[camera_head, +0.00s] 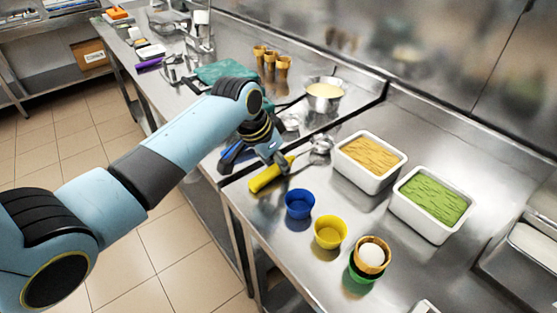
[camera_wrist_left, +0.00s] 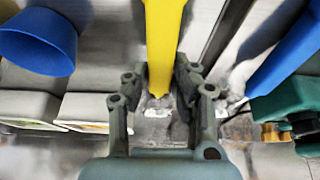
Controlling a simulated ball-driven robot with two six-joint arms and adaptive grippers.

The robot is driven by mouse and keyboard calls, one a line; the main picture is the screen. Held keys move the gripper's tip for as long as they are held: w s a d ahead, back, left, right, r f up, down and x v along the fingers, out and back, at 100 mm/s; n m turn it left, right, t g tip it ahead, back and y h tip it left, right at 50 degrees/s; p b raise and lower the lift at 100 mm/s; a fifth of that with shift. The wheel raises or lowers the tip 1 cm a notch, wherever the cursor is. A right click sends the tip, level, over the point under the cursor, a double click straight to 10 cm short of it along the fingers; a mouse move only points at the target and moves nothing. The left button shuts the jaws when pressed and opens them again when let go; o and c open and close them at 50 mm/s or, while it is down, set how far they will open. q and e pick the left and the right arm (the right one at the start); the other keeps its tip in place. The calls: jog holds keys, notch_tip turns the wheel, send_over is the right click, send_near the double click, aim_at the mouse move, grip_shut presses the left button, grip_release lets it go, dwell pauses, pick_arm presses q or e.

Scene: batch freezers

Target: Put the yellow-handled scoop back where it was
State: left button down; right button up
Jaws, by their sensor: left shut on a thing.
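The yellow-handled scoop (camera_head: 265,179) is at the front of the steel counter, near the seam between two counter sections. Its metal bowl (camera_head: 321,143) points to the right, towards the white tubs. My left gripper (camera_head: 281,163) is shut on the yellow handle from above. In the left wrist view, the handle (camera_wrist_left: 164,38) runs between the two fingers of the gripper (camera_wrist_left: 160,92). I cannot tell whether the scoop touches the counter or is slightly above it. The gripper hides part of the scoop. My right gripper is not in view.
A blue-handled tool (camera_head: 232,153) lies close to the left. Blue (camera_head: 299,204) and yellow (camera_head: 329,232) cups stand to the right, with a white ball in a wafer cup (camera_head: 372,255) beyond. Tubs of tan (camera_head: 394,178) and green (camera_head: 427,231) ice cream stand behind.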

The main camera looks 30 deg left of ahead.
pick_arm(q)
jog(key=c, duration=1.4)
grip_release()
jog(key=shift+c, duration=0.2)
jog(key=o, duration=0.3)
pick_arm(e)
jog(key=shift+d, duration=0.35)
pick_arm(q)
jog(key=shift+o, duration=0.2)
jog(key=shift+r, duration=0.4)
jog(key=v, duration=1.1)
jog(key=shift+r, duration=0.2)
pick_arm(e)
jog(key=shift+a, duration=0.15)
pick_arm(q)
jog(key=shift+s, duration=0.15)
